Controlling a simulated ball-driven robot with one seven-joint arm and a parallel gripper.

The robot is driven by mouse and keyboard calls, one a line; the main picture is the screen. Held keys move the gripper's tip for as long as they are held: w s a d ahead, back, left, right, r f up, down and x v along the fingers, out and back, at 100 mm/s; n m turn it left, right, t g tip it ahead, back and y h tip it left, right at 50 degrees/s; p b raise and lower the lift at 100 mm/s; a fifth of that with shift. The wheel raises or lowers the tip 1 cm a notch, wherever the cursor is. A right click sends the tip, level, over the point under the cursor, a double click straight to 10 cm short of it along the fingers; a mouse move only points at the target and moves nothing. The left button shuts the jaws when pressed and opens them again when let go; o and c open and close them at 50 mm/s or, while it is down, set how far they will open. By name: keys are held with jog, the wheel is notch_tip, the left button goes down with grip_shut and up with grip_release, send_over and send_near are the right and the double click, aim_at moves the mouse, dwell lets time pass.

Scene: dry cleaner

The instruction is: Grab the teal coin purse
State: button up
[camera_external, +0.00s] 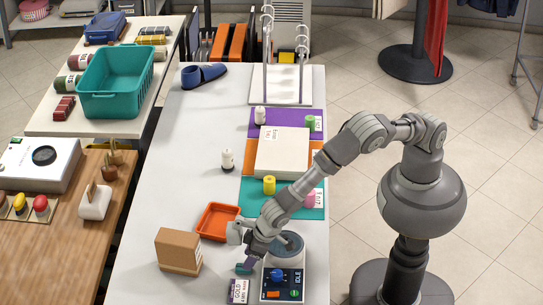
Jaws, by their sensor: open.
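A small teal item (243,269), which looks like the teal coin purse, lies low on the white counter, just above the purple label card in the picture. My arm reaches down to the left from its base at the right. My gripper (249,260) points down right at the teal item and is open. The fingers and the item overlap in this view, so I cannot tell whether they touch or whether the item is between the fingers.
A tan box (178,251) stands left of my gripper, with an orange tray (218,221) behind it. A blue-dialled device (283,283) stands close on the right, and a purple card (238,291) lies in front. The counter's left middle is mostly clear.

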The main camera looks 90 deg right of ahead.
jog(key=b+x, duration=0.1)
jog(key=x, duration=0.3)
jog(key=shift+w+a+f, duration=0.1)
jog(key=shift+w+a, duration=0.05)
jog(key=shift+w, duration=0.1)
jog(key=c, duration=0.8)
